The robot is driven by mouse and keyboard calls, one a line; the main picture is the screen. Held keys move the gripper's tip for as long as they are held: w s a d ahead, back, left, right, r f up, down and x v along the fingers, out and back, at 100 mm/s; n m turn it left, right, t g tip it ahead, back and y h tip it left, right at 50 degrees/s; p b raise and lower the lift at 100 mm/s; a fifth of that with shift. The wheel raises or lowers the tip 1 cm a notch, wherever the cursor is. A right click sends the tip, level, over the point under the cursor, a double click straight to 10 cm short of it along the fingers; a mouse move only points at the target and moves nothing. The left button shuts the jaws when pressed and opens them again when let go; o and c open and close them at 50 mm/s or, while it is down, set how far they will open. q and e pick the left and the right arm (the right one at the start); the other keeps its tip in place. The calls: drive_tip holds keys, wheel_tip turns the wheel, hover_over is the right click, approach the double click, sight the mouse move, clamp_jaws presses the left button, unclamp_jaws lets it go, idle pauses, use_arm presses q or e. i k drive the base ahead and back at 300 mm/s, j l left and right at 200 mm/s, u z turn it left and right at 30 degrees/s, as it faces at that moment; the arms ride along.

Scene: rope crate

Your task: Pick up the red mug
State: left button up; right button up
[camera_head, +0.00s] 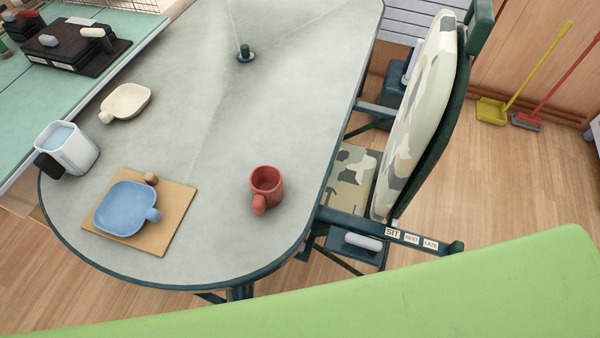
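The red mug (267,187) stands upright on the grey oval table (215,150), near its right edge. Its handle points toward the bottom of the picture. The inside of the mug looks dark red and seems empty. Nothing touches it, and there is clear table around it. Neither of my grippers shows in the head view, so I cannot see their state.
A blue dish (124,208) sits on a wooden board (176,215) at the left. A white jug (67,148) and a cream dish (126,101) stand beyond it. A camouflage chair (420,110) stands close to the table's right edge. A green surface (480,295) fills the lower right.

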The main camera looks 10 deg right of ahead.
sight(265, 182)
drive_tip(key=k+j+z, duration=0.9)
drive_tip(key=i+l, duration=0.1)
